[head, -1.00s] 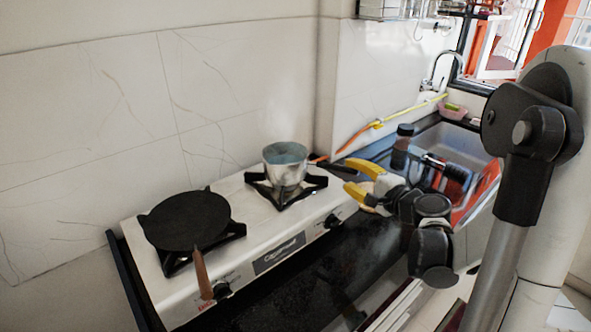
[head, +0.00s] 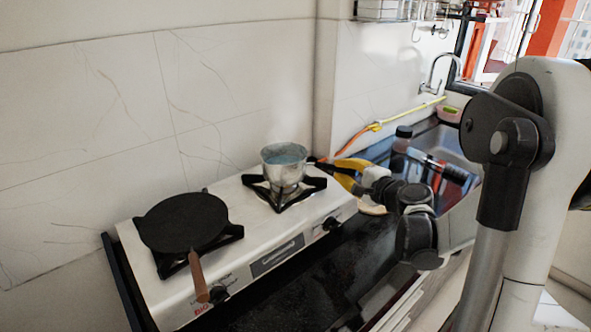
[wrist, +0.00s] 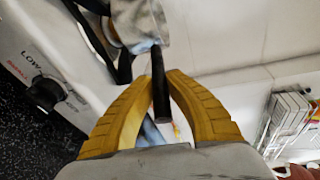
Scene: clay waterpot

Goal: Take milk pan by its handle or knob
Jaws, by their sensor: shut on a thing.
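The milk pan (head: 284,167) is a small silver pot with a bluish inside. It sits upright on the right burner of the white stove (head: 262,245). In the wrist view, part of the pan (wrist: 140,22) shows at the top, with its dark handle (wrist: 160,105) pointing toward my palm. My gripper (head: 334,172) is at the right of the pan, its yellow fingers at the handle. In the wrist view, my gripper (wrist: 160,80) is shut on the handle, one finger on each side. The fingers partly hide the handle in the head view.
A black flat pan (head: 184,222) with a brown handle stands on the left burner. A dark bottle (head: 402,140), a sink and a faucet (head: 437,72) are at the right. A tiled wall (head: 110,110) rises close behind the stove.

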